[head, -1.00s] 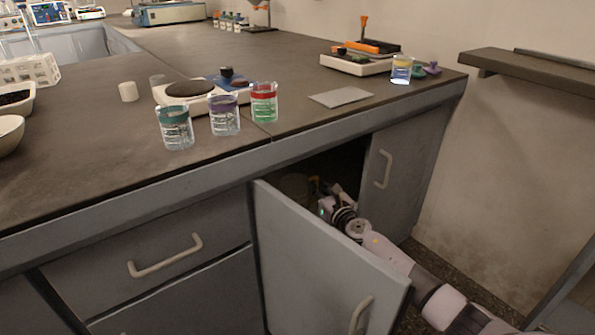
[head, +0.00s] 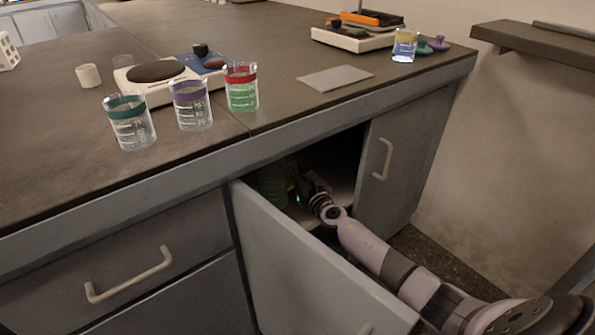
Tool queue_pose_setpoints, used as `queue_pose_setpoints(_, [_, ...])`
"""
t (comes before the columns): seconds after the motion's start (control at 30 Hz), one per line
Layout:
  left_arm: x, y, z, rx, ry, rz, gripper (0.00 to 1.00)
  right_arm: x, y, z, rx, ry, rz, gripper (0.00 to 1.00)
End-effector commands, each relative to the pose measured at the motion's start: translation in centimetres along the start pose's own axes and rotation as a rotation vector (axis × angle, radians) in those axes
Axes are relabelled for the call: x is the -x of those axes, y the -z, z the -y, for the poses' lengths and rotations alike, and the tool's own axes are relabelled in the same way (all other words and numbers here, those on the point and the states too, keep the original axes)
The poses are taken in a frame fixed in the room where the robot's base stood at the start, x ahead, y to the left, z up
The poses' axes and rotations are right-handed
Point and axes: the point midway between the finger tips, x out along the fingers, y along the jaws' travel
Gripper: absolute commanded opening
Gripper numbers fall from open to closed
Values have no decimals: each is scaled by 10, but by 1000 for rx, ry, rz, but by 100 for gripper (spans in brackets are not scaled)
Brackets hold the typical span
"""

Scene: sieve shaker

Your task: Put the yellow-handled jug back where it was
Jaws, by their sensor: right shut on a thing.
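My right gripper (head: 304,185) is inside the open cabinet under the bench, partly in shadow. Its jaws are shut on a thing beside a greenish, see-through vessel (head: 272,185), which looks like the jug. The vessel stands in the dark at the left of the opening, partly hidden behind the open door. I cannot make out its yellow handle, nor whether its base rests on the shelf. My left gripper is not in view.
The open cabinet door (head: 300,265) stands out to the left of my right arm. The other door (head: 405,160) is shut. Beakers with teal (head: 130,122), purple (head: 191,106) and red bands (head: 241,88) stand on the bench near its front edge. A grey plate (head: 335,79) lies to their right.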

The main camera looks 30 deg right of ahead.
Motion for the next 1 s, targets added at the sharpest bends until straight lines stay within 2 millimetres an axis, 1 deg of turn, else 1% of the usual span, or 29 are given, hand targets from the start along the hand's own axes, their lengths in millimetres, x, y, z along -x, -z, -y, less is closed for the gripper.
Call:
queue_pose_setpoints(0.17, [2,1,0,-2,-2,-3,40,0,2,0,-1,-1,1,0])
queue_pose_setpoints(0.2, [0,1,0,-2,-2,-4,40,0,2,0,0,-1,0,12])
queue_pose_setpoints(0.47, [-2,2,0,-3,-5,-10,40,0,1,0,0,-1,0,29])
queue_pose_setpoints(0.83, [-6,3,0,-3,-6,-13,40,1,-2,0,0,-1,-1,29])
queue_pose_setpoints(0.93, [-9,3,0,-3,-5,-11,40,13,-1,0,1,-2,-3,29])
queue_pose_setpoints(1.0, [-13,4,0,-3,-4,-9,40,25,-2,0,2,-3,-3,29])
